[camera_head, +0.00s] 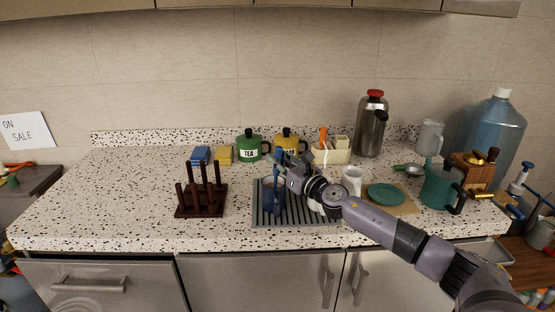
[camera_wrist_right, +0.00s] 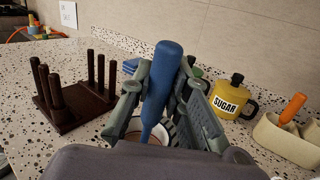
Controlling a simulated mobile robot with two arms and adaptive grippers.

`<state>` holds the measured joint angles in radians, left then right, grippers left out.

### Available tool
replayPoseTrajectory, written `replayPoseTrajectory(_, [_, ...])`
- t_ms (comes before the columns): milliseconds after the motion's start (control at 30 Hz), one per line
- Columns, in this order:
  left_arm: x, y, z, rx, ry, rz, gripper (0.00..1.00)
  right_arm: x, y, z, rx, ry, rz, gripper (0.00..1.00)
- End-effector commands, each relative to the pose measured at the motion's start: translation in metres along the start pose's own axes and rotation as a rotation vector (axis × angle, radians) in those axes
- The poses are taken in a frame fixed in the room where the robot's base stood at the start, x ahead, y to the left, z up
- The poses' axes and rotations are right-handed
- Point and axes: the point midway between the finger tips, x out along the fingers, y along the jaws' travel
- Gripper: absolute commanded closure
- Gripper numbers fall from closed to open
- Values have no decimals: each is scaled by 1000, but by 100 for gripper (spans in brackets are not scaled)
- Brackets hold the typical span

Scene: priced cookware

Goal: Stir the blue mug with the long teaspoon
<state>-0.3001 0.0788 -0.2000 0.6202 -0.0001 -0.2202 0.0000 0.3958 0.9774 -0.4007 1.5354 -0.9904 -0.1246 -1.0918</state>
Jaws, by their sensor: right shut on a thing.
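The blue mug (camera_head: 272,196) stands on the grey ribbed mat (camera_head: 300,218) near the middle of the counter. My right gripper (camera_head: 281,163) is above the mug, shut on the blue handle of the long teaspoon (camera_wrist_right: 165,78). The teaspoon is nearly upright, and its handle also shows in the head view (camera_head: 278,154). In the wrist view the spoon's lower part runs down to the mug's opening (camera_wrist_right: 150,136). The spoon's tip is hidden, so I cannot tell how deep it reaches. My left gripper is not in view.
A dark wooden peg rack (camera_head: 200,199) stands left of the mat. Green (camera_head: 248,146) and yellow (camera_head: 286,139) canisters stand behind. A white mug (camera_head: 351,181) and a teal plate (camera_head: 386,194) are on the right, near my arm. The counter's left part is clear.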

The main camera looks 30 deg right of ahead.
Motion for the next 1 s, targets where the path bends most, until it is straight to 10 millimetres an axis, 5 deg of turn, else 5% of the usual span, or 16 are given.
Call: replayPoseTrajectory(1000, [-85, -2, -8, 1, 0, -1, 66, 0, 0, 92, 0, 0, 0, 99])
